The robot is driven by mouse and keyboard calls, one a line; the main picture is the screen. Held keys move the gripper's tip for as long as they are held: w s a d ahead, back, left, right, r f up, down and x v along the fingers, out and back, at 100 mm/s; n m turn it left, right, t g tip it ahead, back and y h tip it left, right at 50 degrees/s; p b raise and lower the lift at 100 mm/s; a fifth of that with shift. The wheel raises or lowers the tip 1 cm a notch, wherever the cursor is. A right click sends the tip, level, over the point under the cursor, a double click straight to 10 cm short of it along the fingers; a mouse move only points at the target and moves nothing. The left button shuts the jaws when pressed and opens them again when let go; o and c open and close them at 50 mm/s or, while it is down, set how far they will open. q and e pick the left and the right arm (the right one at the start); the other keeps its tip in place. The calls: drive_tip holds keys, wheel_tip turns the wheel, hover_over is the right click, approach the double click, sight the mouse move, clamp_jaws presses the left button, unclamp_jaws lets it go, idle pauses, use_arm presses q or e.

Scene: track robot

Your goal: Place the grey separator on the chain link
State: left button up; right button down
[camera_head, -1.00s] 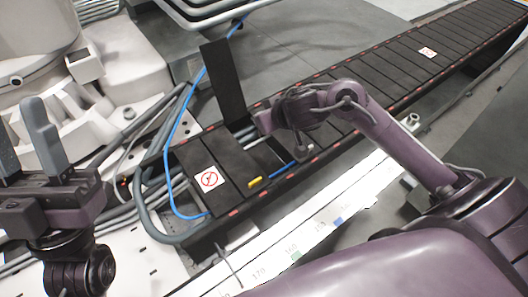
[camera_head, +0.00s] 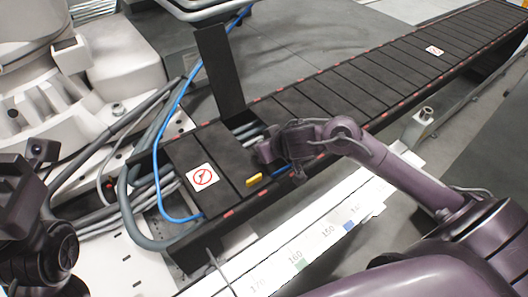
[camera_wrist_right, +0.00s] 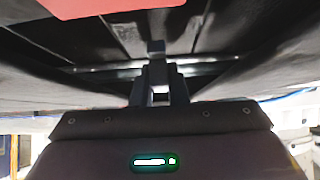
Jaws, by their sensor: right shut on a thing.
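The black cable chain (camera_head: 340,88) runs from the lower left to the upper right in the head view. One chain link is open, its black lid (camera_head: 219,70) standing upright, with grey cables (camera_head: 247,132) showing inside. My right gripper (camera_head: 270,152) is at this open link, low over the chain. In the right wrist view, its fingers (camera_wrist_right: 158,88) are shut on a small grey piece (camera_wrist_right: 156,47), apparently the grey separator. Its lower part is hidden by the fingers, and I cannot tell whether it touches the link. My left gripper (camera_head: 18,195) is at the left edge, partly cut off, away from the chain.
A blue cable (camera_head: 158,165) and thick grey hoses (camera_head: 125,195) loop at the chain's left end. A small yellow block (camera_head: 254,180) sits on the chain's near edge. A white scale rail (camera_head: 310,240) runs along the front. A white machine (camera_head: 115,75) stands at the back left.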

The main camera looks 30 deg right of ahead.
drive_tip(key=shift+f, duration=0.15)
drive_tip(key=shift+f, duration=0.15)
drive_tip(key=c, duration=1.4)
unclamp_jaws()
drive_tip(key=shift+c, duration=0.2)
